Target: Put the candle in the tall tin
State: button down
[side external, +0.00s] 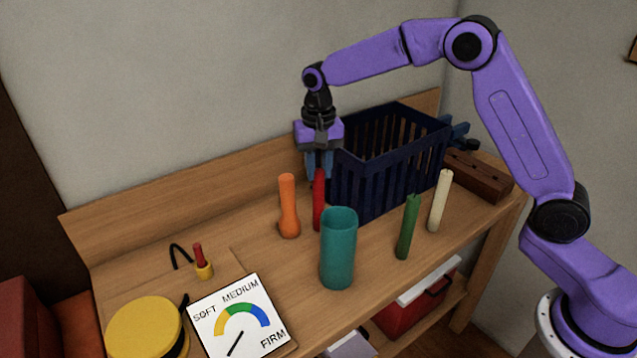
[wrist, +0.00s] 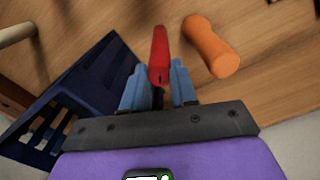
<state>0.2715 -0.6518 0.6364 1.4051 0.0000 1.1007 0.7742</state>
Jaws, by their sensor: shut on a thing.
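My gripper (side external: 319,170) points down in front of the wooden back board and is shut on the upper end of a red candle (side external: 318,202). The red candle is upright; I cannot tell whether its lower end touches the bench. In the wrist view the candle (wrist: 158,52) lies between the blue fingertips (wrist: 158,88). A teal tall tin (side external: 338,252) stands upright just in front of the candle, apart from it; its inside is mostly hidden. A green candle (side external: 407,228) and a cream candle (side external: 440,202) stand to the tin's right.
An orange bottle-shaped object (side external: 288,208) stands close left of the red candle. A navy slatted basket (side external: 385,165) stands close behind on the right.

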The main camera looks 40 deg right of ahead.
jog(key=shift+r, duration=0.45)
notch_tip(320, 180, up, 2)
jog(key=shift+r, duration=0.1)
jog(key=s+d+r, duration=0.3)
jog(key=s+r, duration=0.7)
jog(key=s, duration=0.3)
notch_tip(320, 180, up, 10)
send_over(338, 250)
jog(key=w+d, duration=0.2)
jog(key=w, duration=0.1)
jog(key=f, duration=2.2)
jog(key=shift+s+d+f, duration=0.1)
jog(key=shift+s+f, duration=0.05)
jog(key=shift+s, duration=0.05)
jog(key=shift+f, duration=0.1)
